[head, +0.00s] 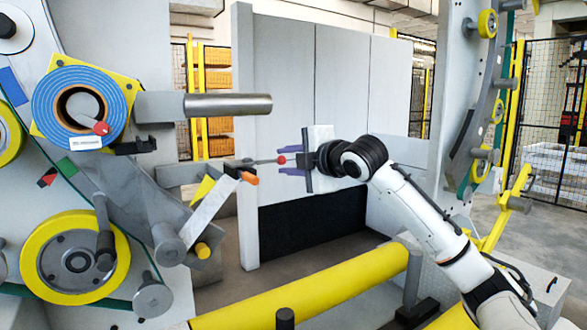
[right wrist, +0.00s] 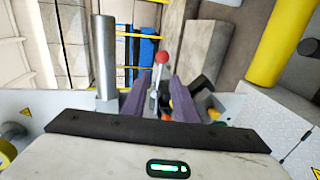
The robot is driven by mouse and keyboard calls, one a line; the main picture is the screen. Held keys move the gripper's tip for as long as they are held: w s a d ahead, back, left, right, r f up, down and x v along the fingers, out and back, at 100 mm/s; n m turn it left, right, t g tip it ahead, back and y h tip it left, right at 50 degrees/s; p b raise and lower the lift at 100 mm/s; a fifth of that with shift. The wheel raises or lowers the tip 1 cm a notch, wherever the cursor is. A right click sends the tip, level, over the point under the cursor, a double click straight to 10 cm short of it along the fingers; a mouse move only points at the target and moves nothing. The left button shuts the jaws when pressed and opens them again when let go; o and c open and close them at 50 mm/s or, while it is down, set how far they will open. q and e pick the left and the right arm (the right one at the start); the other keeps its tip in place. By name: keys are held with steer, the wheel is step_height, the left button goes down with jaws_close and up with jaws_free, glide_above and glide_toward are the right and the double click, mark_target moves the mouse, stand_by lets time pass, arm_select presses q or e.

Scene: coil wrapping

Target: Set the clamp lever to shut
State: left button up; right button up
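The clamp lever (head: 264,161) is a thin grey rod with a red ball knob (head: 282,160) at its right end. It sticks out roughly level from a grey bracket with an orange-tipped part (head: 249,178). My right gripper (head: 285,158) comes from the right, its two purple fingers apart, one above and one below the knob. In the right wrist view the red knob (right wrist: 162,57) and rod show in the gap between the fingers (right wrist: 160,80), with space on both sides. I see no contact. My left gripper is not in view.
A grey cylinder (head: 228,104) juts out above the lever. A blue coil (head: 80,108) and a yellow-rimmed wheel (head: 75,257) are on the machine at left. A yellow roller (head: 310,297) crosses below my right arm. Grey panels (head: 340,90) stand behind.

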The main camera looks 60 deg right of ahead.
steer(key=shift+v, duration=1.3)
